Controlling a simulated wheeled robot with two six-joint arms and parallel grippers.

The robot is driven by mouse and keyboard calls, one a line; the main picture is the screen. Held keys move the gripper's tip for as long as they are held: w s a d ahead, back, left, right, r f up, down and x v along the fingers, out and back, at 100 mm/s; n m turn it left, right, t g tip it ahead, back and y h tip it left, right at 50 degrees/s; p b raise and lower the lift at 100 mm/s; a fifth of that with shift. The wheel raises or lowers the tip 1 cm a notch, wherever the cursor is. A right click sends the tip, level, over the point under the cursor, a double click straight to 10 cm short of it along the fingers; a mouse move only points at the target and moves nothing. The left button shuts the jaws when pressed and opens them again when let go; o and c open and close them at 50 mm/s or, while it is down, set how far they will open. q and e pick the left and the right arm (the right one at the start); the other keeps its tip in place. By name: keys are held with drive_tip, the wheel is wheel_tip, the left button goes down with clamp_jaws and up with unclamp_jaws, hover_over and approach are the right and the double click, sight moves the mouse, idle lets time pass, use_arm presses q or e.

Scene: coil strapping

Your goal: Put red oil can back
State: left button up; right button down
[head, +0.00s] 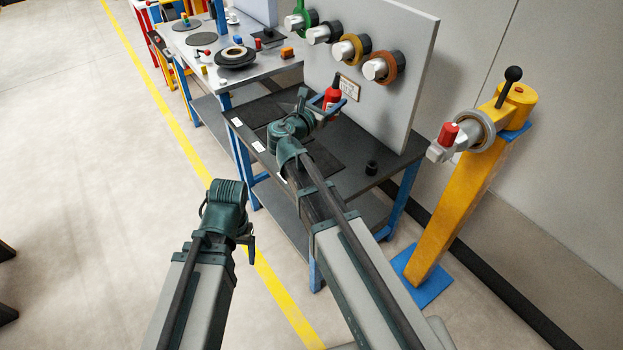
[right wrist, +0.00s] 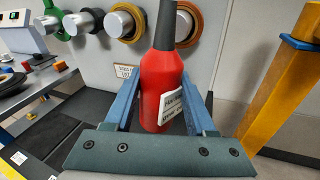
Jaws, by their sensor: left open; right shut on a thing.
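The red oil can (head: 332,93) has a dark nozzle and a white label. In the right wrist view the red oil can (right wrist: 161,85) stands upright between the blue fingers of my right gripper (right wrist: 160,112). My right gripper (head: 328,104) is shut on it over the dark work table (head: 345,182), in front of the grey panel. I cannot tell whether the can's base touches the table. My left gripper (head: 243,240) is empty and hangs low over the floor, left of the table; its fingers are partly hidden.
A grey panel (head: 405,70) with several pegs carrying coloured coils stands behind the table. A small black part (head: 371,167) sits near the table's right end. A yellow post (head: 450,220) with a crank stands at the right. A second bench (head: 260,66) with parts is further back.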

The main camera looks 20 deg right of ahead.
drive_tip(key=s+a+f+n+t+y+b, duration=0.3)
drive_tip(key=a+f+b, duration=0.3)
drive_tip(key=f+b, duration=0.4)
drive_tip(key=s+a+f+n+t+y+b, duration=0.25)
drive_tip(key=a+f+b, duration=0.25)
drive_tip(key=f+b, duration=0.45)
drive_tip(key=shift+n, duration=0.45)
drive_tip(key=x, duration=0.5)
drive_tip(key=f+x, duration=0.1)
drive_tip(key=x, duration=0.4)
drive_tip(key=d+f+b+x, duration=0.1)
drive_tip(key=x, duration=0.4)
drive_tip(key=shift+s+d, duration=0.1)
drive_tip(key=shift+f+b, duration=1.7)
drive_tip(key=shift+b, duration=0.05)
drive_tip(key=shift+f, duration=0.2)
drive_tip(key=shift+c, duration=1.1)
unclamp_jaws()
drive_tip(key=shift+r, duration=0.15)
